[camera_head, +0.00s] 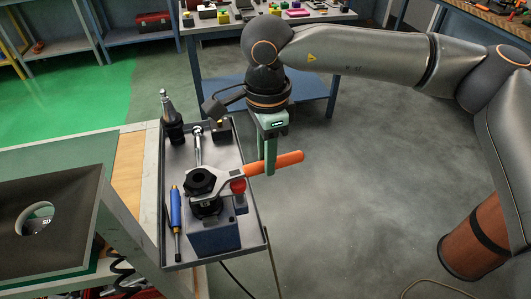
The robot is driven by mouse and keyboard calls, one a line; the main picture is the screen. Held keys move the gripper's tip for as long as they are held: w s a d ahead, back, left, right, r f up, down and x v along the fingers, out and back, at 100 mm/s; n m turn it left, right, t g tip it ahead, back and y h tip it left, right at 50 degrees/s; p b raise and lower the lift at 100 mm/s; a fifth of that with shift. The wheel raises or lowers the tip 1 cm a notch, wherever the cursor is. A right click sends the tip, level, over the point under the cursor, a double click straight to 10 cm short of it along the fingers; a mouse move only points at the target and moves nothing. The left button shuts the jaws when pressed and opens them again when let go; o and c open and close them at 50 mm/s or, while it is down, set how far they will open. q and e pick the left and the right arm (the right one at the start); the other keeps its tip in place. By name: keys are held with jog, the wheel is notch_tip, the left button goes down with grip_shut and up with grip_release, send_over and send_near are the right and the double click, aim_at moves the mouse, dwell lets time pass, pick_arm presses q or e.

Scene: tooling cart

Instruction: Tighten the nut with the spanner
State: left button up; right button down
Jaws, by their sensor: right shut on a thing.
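My right gripper (267,157) is shut on the orange handle of the spanner (273,165). Its fingers point down across the handle, just past the cart's right edge. The spanner's grey head reaches left to a large black nut (199,181). The head appears to be around the nut, but I cannot tell how fully it is seated. The nut sits on top of a dark blue block (214,239) on the tooling cart tray (180,151). My left gripper is out of view.
A blue-handled screwdriver (176,213), a chrome ratchet (198,148) and a black tool holder (170,115) share the tray. A red knob (238,186) stands close by the spanner. A bench with a holed grey block (49,217) adjoins at left. The floor right is open.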

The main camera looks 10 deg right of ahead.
jog(key=shift+s+m, duration=0.3)
jog(key=shift+s, duration=0.05)
jog(key=shift+s, duration=0.1)
jog(key=shift+s+m+b, duration=0.6)
jog(key=shift+s, duration=0.1)
dwell(0.4)
jog(key=shift+s+m+b, duration=0.45)
jog(key=shift+s+m, duration=0.05)
jog(key=shift+m, duration=0.1)
jog(key=shift+s, duration=0.15)
jog(key=shift+s+a+m+b, duration=0.15)
jog(key=shift+s+m+b, duration=0.35)
jog(key=shift+m, duration=0.1)
jog(key=shift+s, duration=0.15)
